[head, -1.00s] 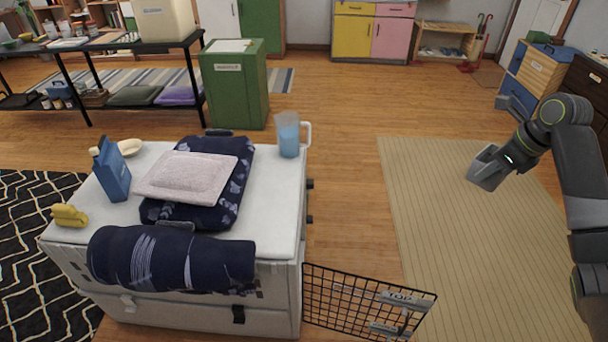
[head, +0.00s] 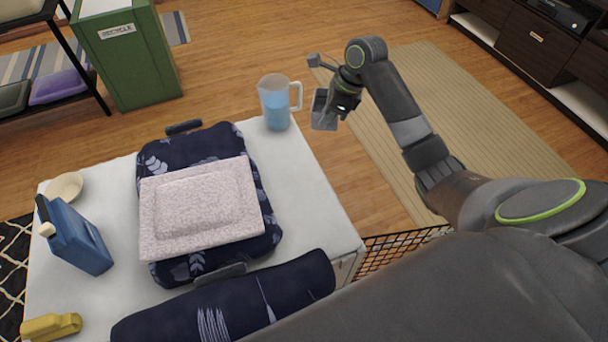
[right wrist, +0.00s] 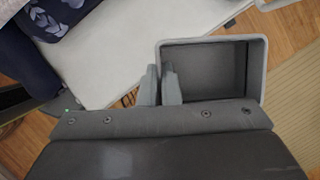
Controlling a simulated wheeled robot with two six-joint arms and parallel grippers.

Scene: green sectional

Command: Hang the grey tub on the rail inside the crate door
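The grey tub (head: 322,110) is a small open box held in the air at the right side of the white crate (head: 317,187). My right gripper (right wrist: 160,86) is shut on the tub's side wall, one finger on each side of it. The tub's open, empty inside (right wrist: 208,70) faces the right wrist camera. The black wire crate door (head: 400,246) stands out from the crate's near right corner, below and nearer than the tub. My right arm hides most of the door, and the rail inside it is not visible. My left gripper is not in view.
On the crate top are a pitcher (head: 275,105) close to the tub, a pink pad (head: 200,207) on a navy cushion, a blue bottle (head: 75,235), a bowl (head: 63,188) and a yellow object (head: 50,326). Open floor and a beige rug (head: 480,150) lie to the right.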

